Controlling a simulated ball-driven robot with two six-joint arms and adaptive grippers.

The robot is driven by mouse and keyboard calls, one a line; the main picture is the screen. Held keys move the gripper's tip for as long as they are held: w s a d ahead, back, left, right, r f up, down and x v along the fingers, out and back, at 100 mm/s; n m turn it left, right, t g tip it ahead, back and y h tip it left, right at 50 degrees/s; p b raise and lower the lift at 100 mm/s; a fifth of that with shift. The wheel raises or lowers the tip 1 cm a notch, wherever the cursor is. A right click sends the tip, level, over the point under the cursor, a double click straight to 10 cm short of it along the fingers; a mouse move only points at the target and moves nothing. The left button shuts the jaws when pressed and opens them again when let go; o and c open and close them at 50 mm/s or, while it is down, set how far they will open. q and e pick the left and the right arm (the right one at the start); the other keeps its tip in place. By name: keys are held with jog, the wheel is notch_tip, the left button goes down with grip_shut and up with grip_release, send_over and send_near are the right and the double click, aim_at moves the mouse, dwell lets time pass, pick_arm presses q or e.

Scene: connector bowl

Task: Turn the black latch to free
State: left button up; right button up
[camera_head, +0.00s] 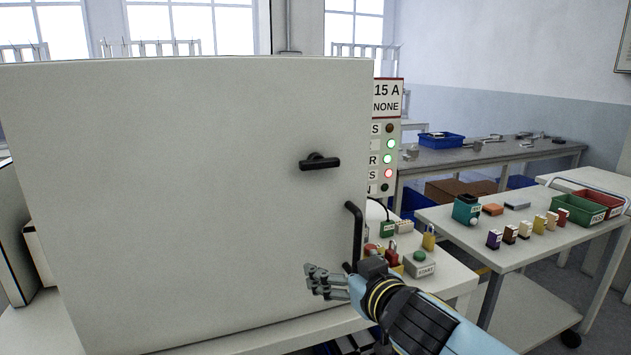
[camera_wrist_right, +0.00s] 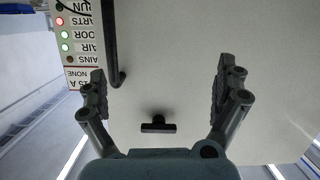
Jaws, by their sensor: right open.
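A large light-grey door panel (camera_head: 180,200) fills the left and middle of the head view. The black latch (camera_head: 320,162) is on its upper right part, with its bar lying about level. It also shows in the right wrist view (camera_wrist_right: 158,125), between the fingers and farther off. A black vertical door handle (camera_head: 355,235) is below and right of the latch. My right gripper (camera_head: 312,281) is in front of the door's lower right part, below the latch and apart from it. In the right wrist view its fingers (camera_wrist_right: 160,90) are spread wide and empty. My left gripper is not in view.
Behind the door's right edge stands a sign panel (camera_head: 388,130) with indicator lights. A side table (camera_head: 505,250) with small coloured blocks and bins stands at right.

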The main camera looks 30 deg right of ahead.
aim_at(321, 165)
notch_tip(321, 165, up, 16)
jog(key=m+t+p, duration=0.1)
jog(key=t+p, duration=0.1)
jog(key=t, duration=0.1)
jog(key=shift+h, duration=0.4)
jog(key=p+x, duration=0.1)
jog(key=x, duration=0.5)
jog(key=p+x, duration=0.1)
jog(key=x, duration=0.2)
jog(key=shift+w+a+p, duration=0.25)
jog(key=shift+w+p, duration=0.05)
jog(key=shift+w, duration=0.15)
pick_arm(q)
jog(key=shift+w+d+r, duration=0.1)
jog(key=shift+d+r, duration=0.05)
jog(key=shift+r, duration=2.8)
pick_arm(e)
jog(key=shift+w+d+f, duration=0.2)
jog(key=shift+w, duration=0.5)
jog(key=c, duration=1.2)
